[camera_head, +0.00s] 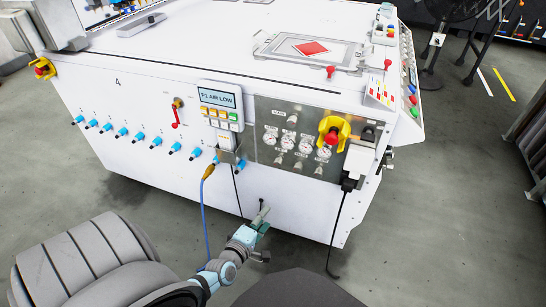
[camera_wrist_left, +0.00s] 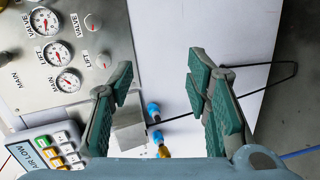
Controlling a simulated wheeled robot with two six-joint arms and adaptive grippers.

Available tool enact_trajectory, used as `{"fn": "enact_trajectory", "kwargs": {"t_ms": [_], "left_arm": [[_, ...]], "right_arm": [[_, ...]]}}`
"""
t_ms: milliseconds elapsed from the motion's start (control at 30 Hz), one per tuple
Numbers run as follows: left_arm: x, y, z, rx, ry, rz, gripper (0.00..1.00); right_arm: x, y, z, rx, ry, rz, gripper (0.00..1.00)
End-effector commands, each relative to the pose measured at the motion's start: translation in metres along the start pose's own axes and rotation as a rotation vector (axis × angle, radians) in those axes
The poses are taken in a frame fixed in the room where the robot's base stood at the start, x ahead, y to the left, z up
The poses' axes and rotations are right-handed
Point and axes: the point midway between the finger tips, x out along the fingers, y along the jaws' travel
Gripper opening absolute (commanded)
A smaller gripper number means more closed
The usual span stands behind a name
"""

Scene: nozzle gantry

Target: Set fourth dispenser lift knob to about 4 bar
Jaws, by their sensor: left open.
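A metal panel (camera_head: 262,152) on the front of the white machine carries several round gauges (camera_head: 287,143) with small knobs (camera_head: 280,158) below them. Labels are too small in the head view to tell which knob is the fourth dispenser lift one. In the left wrist view, gauges (camera_wrist_left: 56,53) show at upper left with two pale knobs (camera_wrist_left: 93,22) beside them; labels there read "VALVE" and "MAIN". My left gripper (camera_head: 262,232) is open and empty, below the panel and apart from it. Its green-padded fingers also show in the wrist view (camera_wrist_left: 160,75). My right gripper is out of view.
A yellow-and-red emergency stop (camera_head: 333,134) sits at the panel's right. A display box reading "P1 AIR LOW" (camera_head: 220,97) stands out at its left. A blue hose (camera_head: 203,215) and black cables (camera_head: 338,225) hang below. Several blue fittings (camera_head: 138,136) line the left side.

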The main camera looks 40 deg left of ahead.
Motion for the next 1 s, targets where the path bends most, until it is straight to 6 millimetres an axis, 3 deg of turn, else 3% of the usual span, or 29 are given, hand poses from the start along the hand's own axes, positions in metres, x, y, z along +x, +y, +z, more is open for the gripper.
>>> {"fn": "enact_trajectory", "kwargs": {"t_ms": [33, 100, 233, 367, 700, 1000], "left_arm": [[0.018, 0.002, -0.006, -0.189, 0.025, 0.109, 0.44], [0.023, 0.032, -0.016, -0.428, 0.039, 0.228, 0.44], [0.027, 0.061, -0.026, -0.637, 0.036, 0.323, 0.44], [0.045, 0.073, -0.03, -0.652, 0.035, 0.329, 0.44], [0.136, 0.098, -0.042, -0.647, 0.036, 0.327, 0.44], [0.159, 0.107, -0.045, -0.645, 0.036, 0.322, 0.44]], "right_arm": [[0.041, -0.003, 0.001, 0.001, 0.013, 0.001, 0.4], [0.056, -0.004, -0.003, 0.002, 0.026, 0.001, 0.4], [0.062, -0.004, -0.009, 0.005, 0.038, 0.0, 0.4], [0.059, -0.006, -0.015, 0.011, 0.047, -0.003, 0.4], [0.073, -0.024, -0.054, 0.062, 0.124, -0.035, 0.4], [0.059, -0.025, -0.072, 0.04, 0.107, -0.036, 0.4]]}}
